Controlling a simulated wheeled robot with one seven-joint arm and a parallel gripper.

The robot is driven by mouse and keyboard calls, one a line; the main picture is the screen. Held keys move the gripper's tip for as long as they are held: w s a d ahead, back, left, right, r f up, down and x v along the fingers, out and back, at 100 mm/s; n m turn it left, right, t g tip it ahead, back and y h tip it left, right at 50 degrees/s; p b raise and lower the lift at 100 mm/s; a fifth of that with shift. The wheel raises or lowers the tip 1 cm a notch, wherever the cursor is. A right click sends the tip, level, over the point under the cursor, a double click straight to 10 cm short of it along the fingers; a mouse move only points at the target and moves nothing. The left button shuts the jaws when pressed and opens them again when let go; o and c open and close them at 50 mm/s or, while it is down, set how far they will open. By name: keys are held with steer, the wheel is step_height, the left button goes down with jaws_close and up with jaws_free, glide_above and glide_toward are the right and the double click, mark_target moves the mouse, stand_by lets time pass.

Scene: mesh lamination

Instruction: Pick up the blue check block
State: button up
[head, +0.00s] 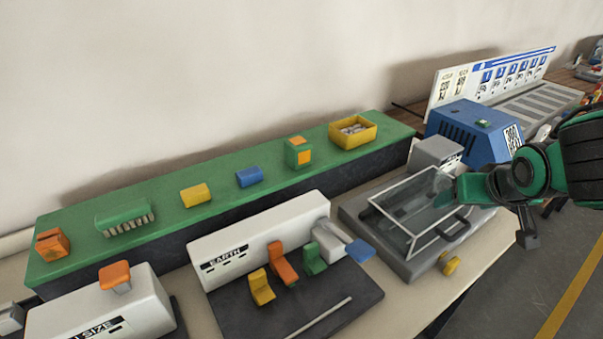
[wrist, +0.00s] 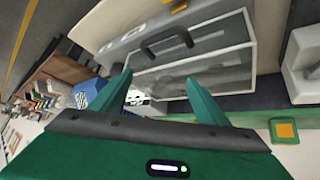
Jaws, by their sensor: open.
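The blue check block (head: 249,177) lies on the green-topped shelf (head: 222,190). It sits between a yellow block (head: 195,195) on its left and a green block with orange faces (head: 299,152) on its right. My gripper (head: 447,192) is at the right in the head view, over the clear-lidded box, well apart from the blue block. In the wrist view my gripper (wrist: 157,78) is open with nothing between its fingers. The blue check block does not show in the wrist view.
The clear-lidded box (head: 405,232) with a dark handle stands below my gripper. A yellow tray (head: 352,131) and a green brush-like piece (head: 125,217) share the shelf. A white station with coloured levers (head: 262,232) stands in front. A blue machine (head: 470,132) is behind right.

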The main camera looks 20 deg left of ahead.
mark_target(253, 178)
steer(key=s+a+n+y, duration=0.1)
steer(key=a+n+y, duration=0.1)
steer(key=a, duration=0.8)
steer(key=s+a+r+n+t+y, duration=0.1)
steer(key=s+a+n+y, duration=0.1)
steer(key=a, duration=0.7)
steer(key=s+a+r+n+y, duration=0.1)
steer(key=s+a+n+y, duration=0.1)
steer(key=a, duration=0.8)
steer(key=shift+a+t+y, duration=0.3)
steer(key=shift+y, duration=0.1)
steer(key=s+a+y, duration=0.1)
steer(key=s+a, duration=0.1)
steer(key=a, duration=0.1)
steer(key=s+a+n, duration=0.1)
steer(key=s+a, duration=0.1)
steer(key=a, duration=0.1)
steer(key=s+a+y, duration=0.1)
steer(key=s+a, duration=0.1)
steer(key=a, duration=0.1)
steer(key=shift+r+n+g+y, duration=0.3)
steer(key=shift+r+n+g, duration=0.1)
steer(key=shift+x, duration=5.15)
steer(key=shift+s, duration=0.15)
steer(key=c, duration=1.2)
